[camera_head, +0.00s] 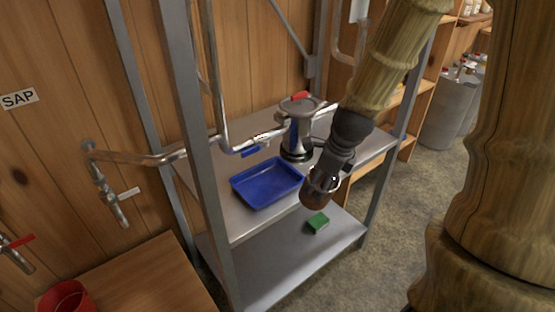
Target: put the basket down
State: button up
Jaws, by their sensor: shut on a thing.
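The basket (314,198) looks like a small brownish cup with a pale metal rim. It hangs at the end of my gripper (330,174), which is dark and shut on it. The basket is near the front edge of the upper metal shelf (237,222), right of the blue tray (267,183). It appears held in the air; its exact height and whether it touches the shelf edge cannot be told. The blue tray is empty apart from a small dark spot. My gripper's fingers are small and partly hidden.
A metal strainer housing (297,128) with a red part on top stands behind on the upper shelf, joined to pipes with a blue-handled valve (249,152). A green block (317,222) lies on the lower shelf (285,262). A grey shelf post (196,130) stands at left.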

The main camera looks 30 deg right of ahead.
jog(key=w+a+p, duration=0.1)
jog(key=w+p, duration=0.4)
jog(key=w, duration=1)
jog(key=shift+w+a+f+g+p, duration=0.1)
jog(key=shift+w+f+g+p, duration=0.45)
jog(key=shift+w+f+p, duration=0.5)
jog(key=shift+w+a+f+g+p, duration=0.1)
jog(key=shift+w+f+g+p, duration=0.4)
jog(key=shift+w+f+p, duration=0.6)
jog(key=shift+w+a+f+g+p, duration=0.1)
jog(key=shift+w+f+g+p, duration=0.55)
jog(key=shift+f, duration=0.7)
jog(key=shift+f, duration=0.1)
jog(key=o, duration=1.1)
jog(key=shift+w+r, duration=0.1)
jog(key=shift+r, duration=0.15)
